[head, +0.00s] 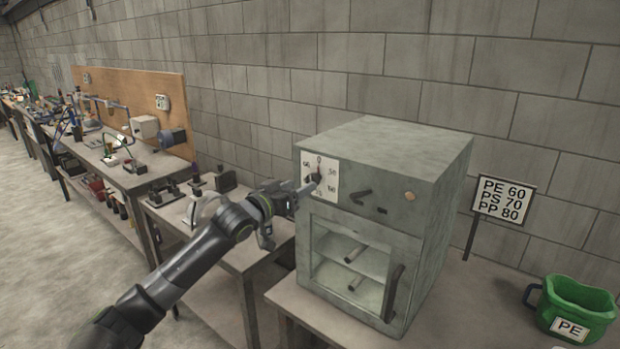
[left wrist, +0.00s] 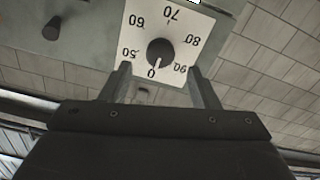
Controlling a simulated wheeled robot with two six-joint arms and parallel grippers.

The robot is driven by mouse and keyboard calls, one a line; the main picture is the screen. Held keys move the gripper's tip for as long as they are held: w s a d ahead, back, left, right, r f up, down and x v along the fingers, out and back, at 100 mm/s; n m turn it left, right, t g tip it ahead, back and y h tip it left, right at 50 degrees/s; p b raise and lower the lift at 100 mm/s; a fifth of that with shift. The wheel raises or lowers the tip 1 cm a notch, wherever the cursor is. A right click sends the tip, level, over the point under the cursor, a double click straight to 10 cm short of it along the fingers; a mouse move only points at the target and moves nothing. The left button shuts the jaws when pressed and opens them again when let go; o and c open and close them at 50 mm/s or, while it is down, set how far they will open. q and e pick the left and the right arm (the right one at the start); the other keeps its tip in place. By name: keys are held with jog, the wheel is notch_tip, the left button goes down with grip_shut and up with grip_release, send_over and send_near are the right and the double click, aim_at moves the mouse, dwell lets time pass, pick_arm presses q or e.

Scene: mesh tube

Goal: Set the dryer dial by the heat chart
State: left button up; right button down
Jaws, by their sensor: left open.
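The dryer (head: 440,190) is a grey metal cabinet on a table. Its dial (head: 317,177) is a dark knob on a white number plate (head: 329,193) at the front's upper left. In the left wrist view the dial (left wrist: 160,52) appears upside down, with its white mark pointing at 0; 50, 60, 70, 80 and 90 go around it. My left gripper (head: 303,190) is open at the dial, its fingers (left wrist: 161,78) spread to either side just short of the knob. The heat chart (head: 502,200) reads PE 60, PS 70, PP 80. My right gripper is not in view.
A green bin (head: 575,300) labelled PE stands right of the dryer. The dryer's glazed door (head: 350,265) is closed, with tubes on racks inside and a dark handle (head: 393,290). Workbenches (head: 120,175) with tools line the wall at left.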

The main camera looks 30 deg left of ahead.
aim_at(310, 180)
pick_arm(q)
jog(key=shift+w+d+p, duration=0.2)
jog(key=shift+w+p, duration=0.25)
jog(key=shift+w, duration=2.4)
jog(key=shift+c, duration=0.2)
jog(key=c, duration=0.9)
